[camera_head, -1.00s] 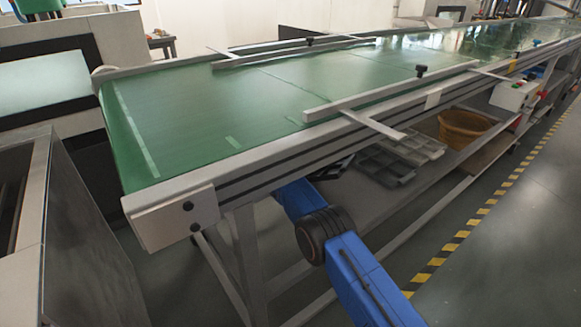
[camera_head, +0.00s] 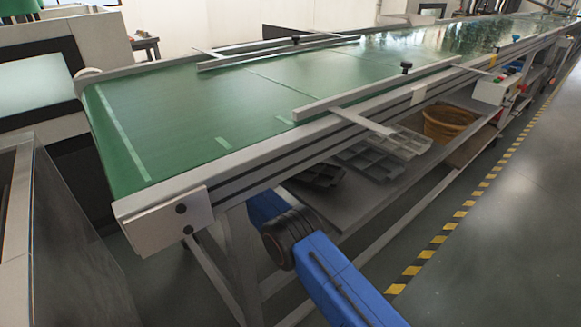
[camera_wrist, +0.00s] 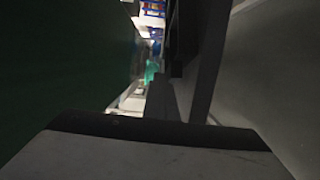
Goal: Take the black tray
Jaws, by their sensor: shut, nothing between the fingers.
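The black tray (camera_head: 320,174) lies on the grey shelf under the conveyor, left of two grey trays. It is a dark, divided tray, partly covered by the conveyor's side rail above. In the head view my blue arm reaches under the conveyor's near end, left of the black tray, and my gripper is hidden there. In the wrist view my gripper (camera_wrist: 155,132) fills the bottom edge as a dark, wide shape. It is shut and empty. I cannot make out the black tray in the wrist view.
A darker grey tray (camera_head: 368,162) and a light grey tray (camera_head: 402,143) lie right of the black one. A brown basket (camera_head: 447,124) stands farther along. The conveyor (camera_head: 190,115) hangs over the shelf (camera_head: 345,208), with legs close to my arm. The floor at right is clear.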

